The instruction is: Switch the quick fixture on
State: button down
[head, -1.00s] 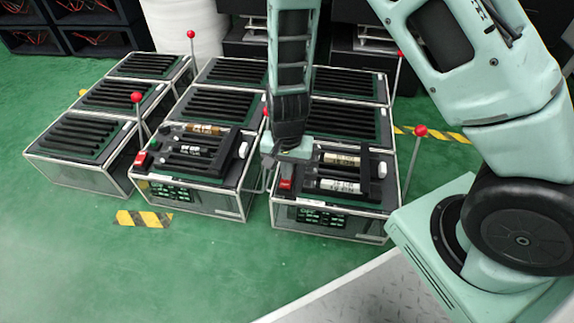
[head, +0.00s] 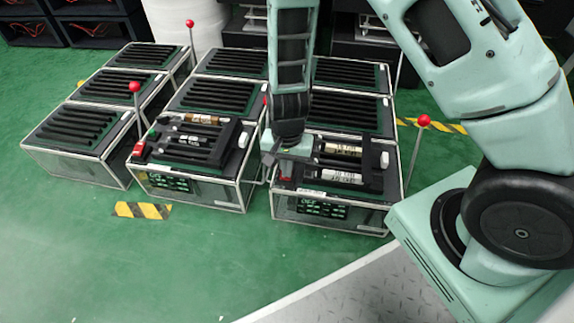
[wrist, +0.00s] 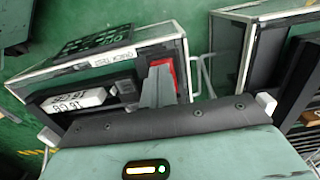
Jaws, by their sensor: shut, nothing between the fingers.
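The fixture at the front right in the head view (head: 330,215) is a clear-sided box with a black top, a small dark display and a red switch part (head: 286,171) at its left end. In the wrist view a white label on a fixture (wrist: 108,62) seems to read "QUICK TEST", and its red switch part (wrist: 168,72) shows there. My gripper (head: 291,154) is over the left end of this fixture. In the wrist view its grey fingers (wrist: 158,88) are together and empty, beside or against the red part; contact cannot be told. The fingers hide part of the switch.
A similar fixture (head: 190,190) stands to the left, with a red switch part (head: 138,150). Further boxes with black slotted tops (head: 75,130) stand left and behind. Red-balled levers (head: 423,120) rise beside the boxes. Green floor (head: 90,265) is clear in front.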

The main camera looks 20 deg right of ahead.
jog(key=shift+w+d+r+p, duration=0.1)
jog(key=shift+w+d+p, duration=0.45)
jog(key=shift+w, duration=0.15)
jog(key=shift+r, duration=0.15)
notch_tip(320, 180, up, 14)
jog(key=p, duration=1)
jog(key=shift+p, duration=0.3)
jog(key=shift+w+d, duration=0.1)
